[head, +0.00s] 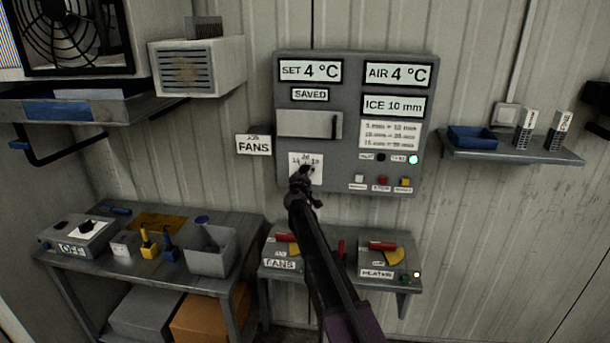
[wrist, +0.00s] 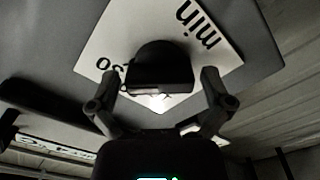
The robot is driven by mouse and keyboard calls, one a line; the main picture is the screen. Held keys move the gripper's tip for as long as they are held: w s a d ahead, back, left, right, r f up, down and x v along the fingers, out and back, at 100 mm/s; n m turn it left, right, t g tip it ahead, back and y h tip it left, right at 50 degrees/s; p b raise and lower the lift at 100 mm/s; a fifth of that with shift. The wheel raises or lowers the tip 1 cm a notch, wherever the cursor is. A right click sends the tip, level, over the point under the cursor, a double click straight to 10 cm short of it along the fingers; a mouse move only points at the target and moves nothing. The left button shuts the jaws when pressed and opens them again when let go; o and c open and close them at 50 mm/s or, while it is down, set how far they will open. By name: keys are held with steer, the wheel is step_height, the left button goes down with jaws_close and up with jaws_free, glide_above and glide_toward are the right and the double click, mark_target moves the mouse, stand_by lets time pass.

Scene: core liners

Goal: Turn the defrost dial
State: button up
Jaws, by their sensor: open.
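The dial is a black knob (wrist: 158,66) on a white plate (head: 316,176) with printed numbers, low on the left of the grey control panel (head: 355,62). In the wrist view the plate shows "min" and part of a number. My gripper (head: 302,175) is at the dial and hides most of the knob in the head view. In the wrist view its two fingers are spread, one on each side of the knob. They are open; I cannot tell whether either finger touches it.
The panel has displays reading SET 4 °C, AIR 4 °C and ICE 10 mm, a lidded cover (head: 305,124) above the dial, and several buttons at lower right. Below stands a shelf with the FANS (head: 280,264) and HEATER (head: 377,273) switch boxes. A side bench (head: 165,278) is at left.

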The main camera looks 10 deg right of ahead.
steer(key=c, duration=1)
steer(key=shift+o, duration=0.2)
steer(key=shift+n, duration=0.4)
steer(key=n, duration=0.3)
steer(key=shift+r+n, duration=0.1)
steer(key=shift+n, duration=2.5)
